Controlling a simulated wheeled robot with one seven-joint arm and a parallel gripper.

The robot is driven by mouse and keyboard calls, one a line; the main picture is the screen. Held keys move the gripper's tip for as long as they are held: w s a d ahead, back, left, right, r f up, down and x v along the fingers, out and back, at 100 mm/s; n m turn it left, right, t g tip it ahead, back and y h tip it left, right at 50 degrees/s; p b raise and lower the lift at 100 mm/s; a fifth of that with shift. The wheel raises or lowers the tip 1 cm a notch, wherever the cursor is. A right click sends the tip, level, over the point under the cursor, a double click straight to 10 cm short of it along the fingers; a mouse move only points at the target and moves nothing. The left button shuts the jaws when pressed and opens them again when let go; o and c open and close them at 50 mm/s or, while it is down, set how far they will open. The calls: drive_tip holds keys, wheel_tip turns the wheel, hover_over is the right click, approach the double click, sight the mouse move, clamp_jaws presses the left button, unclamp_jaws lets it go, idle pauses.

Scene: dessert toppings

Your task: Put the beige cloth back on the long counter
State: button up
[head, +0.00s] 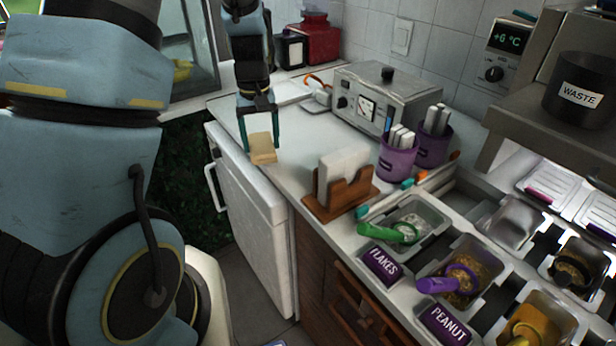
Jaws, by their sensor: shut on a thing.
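The beige cloth (263,149) is a small folded block near the front edge of the white counter (301,148). My gripper (261,132) points down over it, with its two fingers at either side of the cloth's upper end, and is shut on it. The cloth is at or just above the counter top near the left edge; I cannot tell whether it touches the surface.
A wooden napkin holder (342,192) stands to the right of the cloth. A grey metal appliance (390,97) and purple cups (397,158) stand behind. Free counter lies between cloth and appliance.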

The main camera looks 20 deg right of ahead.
drive_tip(key=s+d+r+b, duration=0.2)
drive_tip(key=s+d+r, duration=0.4)
drive_tip(key=d, duration=0.4)
wheel_tip(320, 180, down, 10)
drive_tip(key=shift+a+r+p, duration=0.1)
drive_tip(key=shift+p, duration=0.85)
drive_tip(key=o, duration=1.2)
